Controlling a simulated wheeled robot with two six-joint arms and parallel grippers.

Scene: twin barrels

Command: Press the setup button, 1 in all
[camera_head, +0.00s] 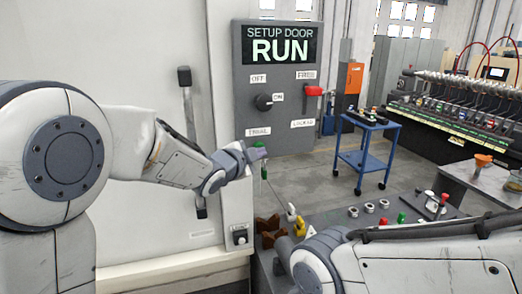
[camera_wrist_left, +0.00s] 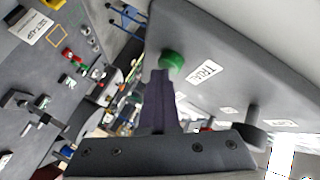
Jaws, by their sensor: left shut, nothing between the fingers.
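The grey control panel (camera_head: 240,80) has a display reading "SETUP DOOR RUN". A green button (camera_wrist_left: 172,60) sits beside a label that seems to read "TRIAL" (camera_wrist_left: 207,71); in the head view only a green edge (camera_head: 259,144) shows behind my gripper. My left gripper (camera_head: 258,154) is shut and empty at the panel's lower left corner. In the left wrist view its dark fingers (camera_wrist_left: 161,78) reach close to the green button; I cannot tell whether they touch. My right arm shows at lower right, its gripper out of view.
A black knob (camera_head: 264,102) and a red lever (camera_head: 313,91) are on the panel. Below is a grey bench (camera_head: 350,232) with several small parts. A vertical handle (camera_head: 187,110) is on the pale machine front to the left. A blue cart (camera_head: 362,160) stands behind.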

